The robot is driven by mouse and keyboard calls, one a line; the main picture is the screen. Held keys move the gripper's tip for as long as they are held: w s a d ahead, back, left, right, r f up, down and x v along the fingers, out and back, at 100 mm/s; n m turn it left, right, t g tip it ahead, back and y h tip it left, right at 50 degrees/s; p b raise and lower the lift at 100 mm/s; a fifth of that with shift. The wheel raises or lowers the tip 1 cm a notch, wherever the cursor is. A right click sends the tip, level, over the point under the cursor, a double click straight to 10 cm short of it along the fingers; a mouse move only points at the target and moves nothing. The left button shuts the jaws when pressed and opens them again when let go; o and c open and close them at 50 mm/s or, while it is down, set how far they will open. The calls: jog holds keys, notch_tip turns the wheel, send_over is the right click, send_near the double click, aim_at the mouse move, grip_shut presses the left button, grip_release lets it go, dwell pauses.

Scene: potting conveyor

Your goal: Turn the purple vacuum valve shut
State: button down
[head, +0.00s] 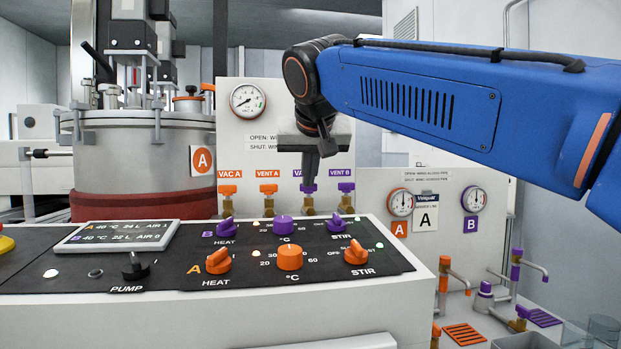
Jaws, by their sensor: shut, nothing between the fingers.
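My gripper (310,172) points down in front of the valve panel, with its fingers closed together and nothing between them. Right behind its fingertips is a purple valve (308,188), third from the left in the row, on a brass body. My gripper hides most of its label and part of its wing, so I cannot tell how the wing is turned or whether the fingers touch it. To its right is another purple valve (346,187), labelled VENT B.
Orange valves VAC A (228,189) and VENT A (268,188) stand to the left. A pressure gauge (248,100) is above. The control console (420,285) with several knobs stands in front. A steel vessel (140,150) is at left.

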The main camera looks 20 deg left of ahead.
jog(key=v, duration=1.5)
jog(key=shift+d+r, duration=0.2)
jog(key=c, duration=2.4)
grip_release()
jog(key=shift+s+d+r, duration=0.1)
jog(key=shift+s+r, duration=0.1)
jog(key=o, duration=0.6)
jog(key=shift+s+d, duration=0.1)
jog(key=o, duration=0.5)
jog(key=shift+f, duration=0.1)
jog(key=shift+c, duration=0.2)
jog(key=shift+o, duration=0.4)
jog(key=shift+d+f+t, duration=0.15)
jog(key=shift+f+t, duration=0.1)
jog(key=shift+t, duration=0.15)
jog(key=shift+s+f+t+y, duration=0.5)
jog(key=shift+f+t+y, duration=0.6)
jog(key=shift+f, duration=1.6)
jog(key=x, duration=1.7)
jog(key=shift+w+d+r, duration=0.2)
jog(key=shift+w+d, duration=0.05)
jog(key=shift+d, duration=0.1)
